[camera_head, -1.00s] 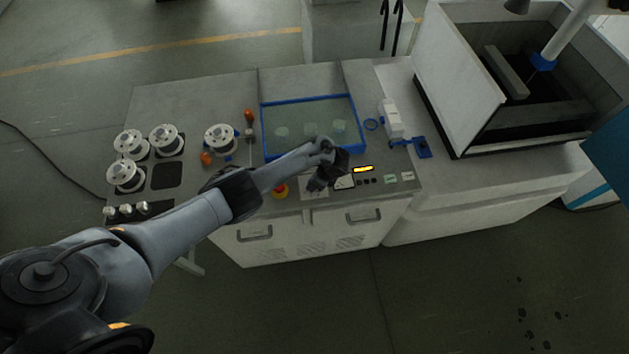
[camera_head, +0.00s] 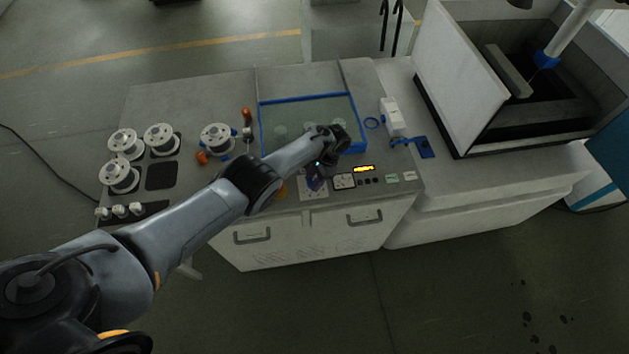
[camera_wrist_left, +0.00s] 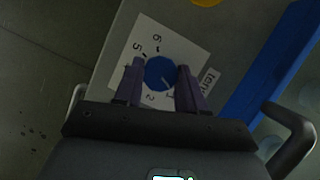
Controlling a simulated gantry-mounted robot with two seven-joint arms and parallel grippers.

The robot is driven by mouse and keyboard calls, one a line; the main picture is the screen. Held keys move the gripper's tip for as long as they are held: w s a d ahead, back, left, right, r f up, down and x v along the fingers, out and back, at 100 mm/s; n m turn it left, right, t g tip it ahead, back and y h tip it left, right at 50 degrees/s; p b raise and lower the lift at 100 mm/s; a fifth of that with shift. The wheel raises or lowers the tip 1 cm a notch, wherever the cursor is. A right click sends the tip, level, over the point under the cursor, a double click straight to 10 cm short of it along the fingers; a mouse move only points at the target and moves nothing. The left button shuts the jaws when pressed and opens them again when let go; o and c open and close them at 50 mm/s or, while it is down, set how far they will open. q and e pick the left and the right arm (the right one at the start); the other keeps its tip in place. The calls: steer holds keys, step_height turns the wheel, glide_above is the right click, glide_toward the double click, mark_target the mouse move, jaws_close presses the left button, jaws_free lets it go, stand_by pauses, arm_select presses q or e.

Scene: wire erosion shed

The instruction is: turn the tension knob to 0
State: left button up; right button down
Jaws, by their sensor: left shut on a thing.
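The tension knob (camera_wrist_left: 160,72) is a round blue knob on a white dial plate (camera_wrist_left: 150,40) in the left wrist view. In the head view the left gripper (camera_head: 316,183) points down at the dial plate (camera_head: 312,195) on the cabinet's front edge, and the knob is mostly hidden there. My right gripper is not in view.
A blue-rimmed tray (camera_head: 262,128) lies just behind the gripper. A second dial (camera_head: 344,181), a lit yellow display (camera_head: 364,168) and small buttons sit to the right. White spools (camera_head: 160,137) stand at the left. The emergency stop is mostly hidden by my arm.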

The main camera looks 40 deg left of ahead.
arm_select(q)
steer(key=n, duration=0.2)
steer(key=n+h, duration=0.1)
steer(key=n, duration=0.1)
steer(key=shift+a+g+h+b, duration=0.1)
steer(key=shift+g+h+b, duration=0.2)
steer(key=shift+n, duration=0.6)
steer(key=shift+h, duration=0.3)
steer(key=o, duration=1.1)
steer(key=shift+c, duration=0.2)
steer(key=shift+r, duration=0.1)
steer(key=p+v, duration=0.1)
steer(key=v, duration=0.9)
steer(key=shift+r, duration=0.35)
